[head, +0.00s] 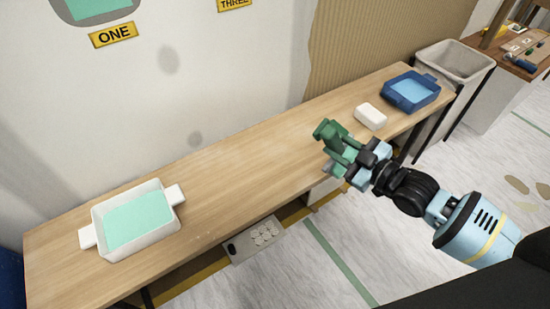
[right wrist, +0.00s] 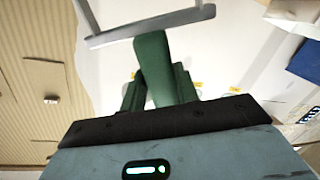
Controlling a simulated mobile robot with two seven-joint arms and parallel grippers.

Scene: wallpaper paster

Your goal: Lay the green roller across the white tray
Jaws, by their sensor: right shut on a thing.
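The white tray (head: 145,245) sits near the left end of the wooden table, with mint-green liquid inside and a tab handle at each end. My right gripper (head: 345,156) is shut on the green roller (head: 328,131) above the table's front edge, well to the right of the tray. In the right wrist view the green roller (right wrist: 152,62) stands out between the dark green fingers (right wrist: 155,92). A grey bar crosses just beyond it; I cannot tell whether it belongs to the roller. My left gripper is out of view.
A white block (head: 370,116) and a blue tray (head: 411,92) with light blue liquid sit at the table's right end. A grey bin (head: 453,65) stands beyond. The table's middle (head: 240,165) is clear. The wall is behind it.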

